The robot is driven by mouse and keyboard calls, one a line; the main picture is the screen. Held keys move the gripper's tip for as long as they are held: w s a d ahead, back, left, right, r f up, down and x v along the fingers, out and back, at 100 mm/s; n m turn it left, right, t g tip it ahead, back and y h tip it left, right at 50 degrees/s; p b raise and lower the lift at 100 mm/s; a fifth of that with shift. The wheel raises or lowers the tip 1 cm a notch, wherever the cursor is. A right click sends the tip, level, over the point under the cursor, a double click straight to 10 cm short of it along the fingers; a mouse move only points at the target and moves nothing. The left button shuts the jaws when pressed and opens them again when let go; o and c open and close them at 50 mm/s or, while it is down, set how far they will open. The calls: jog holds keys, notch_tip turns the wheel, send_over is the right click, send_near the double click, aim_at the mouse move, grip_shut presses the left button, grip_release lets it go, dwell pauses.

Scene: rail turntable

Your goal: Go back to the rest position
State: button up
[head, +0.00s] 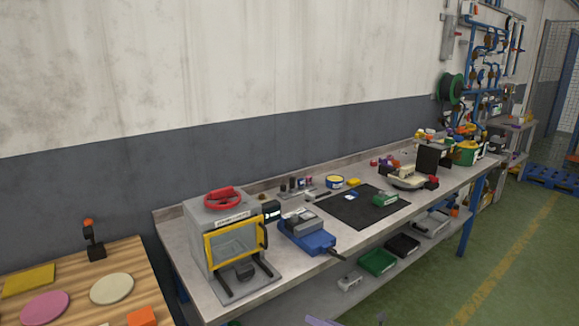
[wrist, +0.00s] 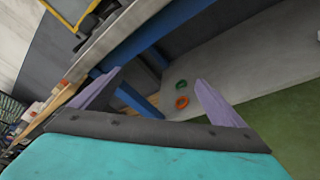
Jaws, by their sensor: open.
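My gripper (wrist: 159,77) shows in the wrist view as two purple fingers spread wide apart with nothing between them. It is open and empty. The view is tilted. Beyond the fingers are the blue leg (wrist: 140,104) of the workbench and a grey lower shelf (wrist: 235,65). In the head view only a small purple piece shows at the bottom edge, probably a finger of mine.
The long grey workbench (head: 185,262) runs along the wall. It holds a yellow-framed machine (head: 236,245), a blue vise (head: 307,232) and a black mat (head: 350,208). A wooden table (head: 75,275) stands at left. Green floor (head: 510,255) is clear at right.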

jog(key=s+a+f+n+g+h, duration=0.1)
jog(key=s+a+f+n+g, duration=0.35)
jog(key=s+f, duration=0.4)
jog(key=s+a+f+n+g+h, duration=0.1)
jog(key=s+a+f+n+g, duration=0.35)
jog(key=s+f, duration=0.4)
jog(key=s+d+f+n+g+h, duration=0.2)
jog(key=s+f+n+g+h, duration=0.15)
jog(key=s+f+n, duration=0.7)
jog(key=s+d+f+n+g+h, duration=0.2)
jog(key=s+d+n+h, duration=0.4)
jog(key=s+d+n, duration=0.4)
jog(key=d+n+g, duration=0.1)
jog(key=d+n, duration=0.1)
jog(key=n, duration=0.3)
jog(key=shift+s+d+f+n+h, duration=0.15)
jog(key=shift+s+d+n+h, duration=0.15)
jog(key=shift+d+n+h, duration=0.05)
